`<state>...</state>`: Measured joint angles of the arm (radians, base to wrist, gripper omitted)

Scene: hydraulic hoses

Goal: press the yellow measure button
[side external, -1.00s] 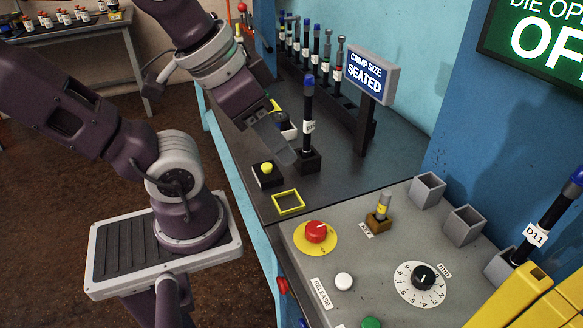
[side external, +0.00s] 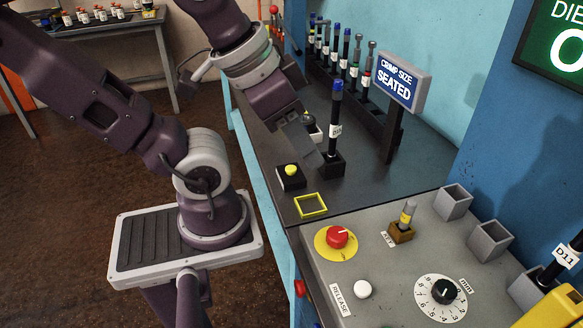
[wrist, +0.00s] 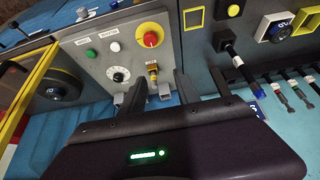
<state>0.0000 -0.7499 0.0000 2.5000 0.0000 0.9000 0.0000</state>
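The yellow measure button (side external: 290,170) sits on a small black box on the dark bench, left of an upright black hose with a blue top (side external: 336,112). In the wrist view the yellow button (wrist: 233,10) is at the top right, uncovered. My gripper (side external: 308,150) is above the bench, close to the hose and up and right of the button, apart from the button. In the wrist view its dark fingers (wrist: 162,92) stand apart with nothing seen between them. Whether a finger touches the hose cannot be told.
A yellow square outline (side external: 310,204) lies in front of the button. The grey panel has a red knob (side external: 337,237), a white release button (side external: 363,289) and a dial (side external: 443,291). A sign reading "CRIMP SIZE SEATED" (side external: 396,80) stands behind, near a rack of hoses (side external: 345,60).

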